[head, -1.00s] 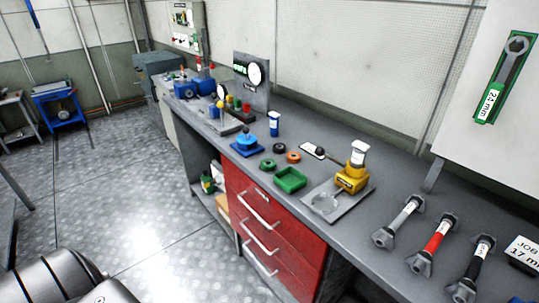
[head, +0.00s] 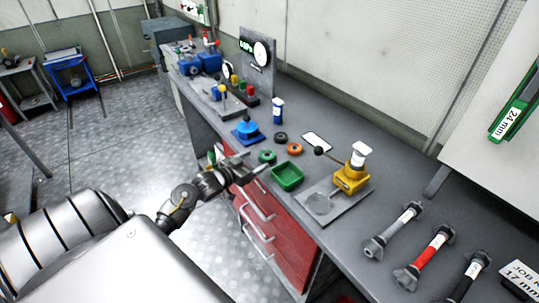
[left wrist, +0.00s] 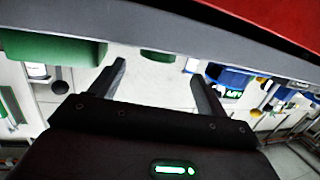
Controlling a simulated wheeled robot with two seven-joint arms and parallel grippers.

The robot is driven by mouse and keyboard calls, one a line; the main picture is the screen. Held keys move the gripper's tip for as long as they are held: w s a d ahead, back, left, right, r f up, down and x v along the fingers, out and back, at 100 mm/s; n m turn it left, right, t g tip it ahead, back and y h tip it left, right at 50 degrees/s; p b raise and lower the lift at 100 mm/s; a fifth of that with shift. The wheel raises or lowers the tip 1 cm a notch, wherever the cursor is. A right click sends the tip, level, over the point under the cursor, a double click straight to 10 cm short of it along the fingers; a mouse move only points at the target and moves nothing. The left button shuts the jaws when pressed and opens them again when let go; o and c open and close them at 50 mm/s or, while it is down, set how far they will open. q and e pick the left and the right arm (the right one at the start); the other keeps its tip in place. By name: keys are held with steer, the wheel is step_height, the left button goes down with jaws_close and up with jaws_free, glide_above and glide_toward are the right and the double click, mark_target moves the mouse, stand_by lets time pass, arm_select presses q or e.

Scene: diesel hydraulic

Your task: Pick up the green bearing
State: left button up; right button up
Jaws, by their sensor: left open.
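The green bearing (head: 267,156) is a small ring lying on the grey bench near its front edge, left of a green tray (head: 288,176). My left gripper (head: 257,166) is at the bench's front edge, just in front of the bearing, open and empty. In the left wrist view, the two fingers (left wrist: 156,68) are spread apart. A green piece that looks like the bearing (left wrist: 157,55) shows between them, partly hidden by the bench edge. The green tray (left wrist: 50,48) shows at the left there. My right gripper is not in view.
A black ring (head: 281,137) and an orange ring (head: 294,149) lie close behind the bearing. A blue fixture (head: 246,132) stands to its left. A yellow device (head: 351,179) stands right of the tray. Red drawers (head: 275,225) are below the bench edge.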

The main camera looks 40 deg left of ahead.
mark_target(268, 154)
arm_select(q)
steer(key=w, duration=0.3)
steer(key=shift+w+f, duration=0.25)
steer(key=shift+f, duration=0.1)
steer(key=shift+w+f, duration=0.1)
steer(key=shift+w, duration=0.1)
steer(key=shift+d, duration=0.1)
steer(key=shift+w+d+r+p, duration=0.1)
steer(key=shift+w+r+p, duration=0.15)
steer(key=shift+p, duration=0.25)
steer(key=w, duration=0.2)
steer(key=w+p, duration=0.1)
steer(key=shift+w+d+f, duration=0.3)
steer(key=shift+d+f, duration=0.05)
steer(key=shift+w+f, duration=0.15)
steer(key=shift+w, duration=0.3)
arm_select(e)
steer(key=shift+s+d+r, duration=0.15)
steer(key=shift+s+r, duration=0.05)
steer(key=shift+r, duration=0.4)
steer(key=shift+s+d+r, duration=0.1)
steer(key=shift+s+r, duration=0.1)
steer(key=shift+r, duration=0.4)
arm_select(q)
steer(key=shift+s, duration=0.1)
